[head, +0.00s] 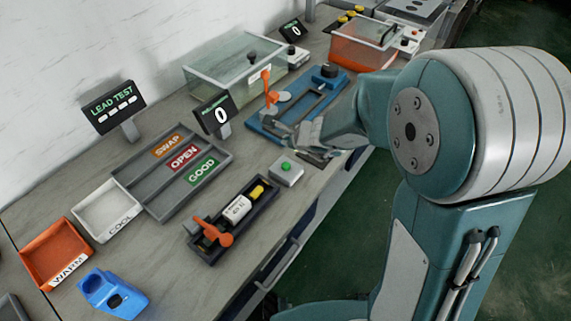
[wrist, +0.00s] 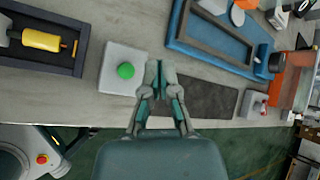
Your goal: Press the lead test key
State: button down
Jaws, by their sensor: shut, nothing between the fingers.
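A pale square key box with a round green button (head: 287,166) sits on the bench by the front edge. In the wrist view the green button (wrist: 125,71) is left of my fingertips, and its box lies just beside them. My gripper (wrist: 159,72) is shut and empty; it also shows in the head view (head: 304,137), behind and right of the box. The fingers look apart from the button. The lead test display (head: 114,106) at the back left shows several white dashes.
A dark fixture (head: 205,252) with an orange lever holds a white and yellow part left of the key. A blue fixture (head: 262,122) lies behind my gripper. A grey sorting tray (head: 160,206) and orange and white bins (head: 88,229) stand left.

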aim_at(287, 166)
notch_tip(287, 166, down, 7)
jog(key=shift+a+r, duration=0.1)
jog(key=shift+d+f, duration=0.2)
jog(key=shift+f, duration=0.15)
jog(key=shift+f, duration=0.1)
dwell(1.3)
jog(key=shift+f, duration=0.2)
jog(key=shift+f, duration=0.55)
dwell(0.7)
jog(key=shift+r, duration=0.95)
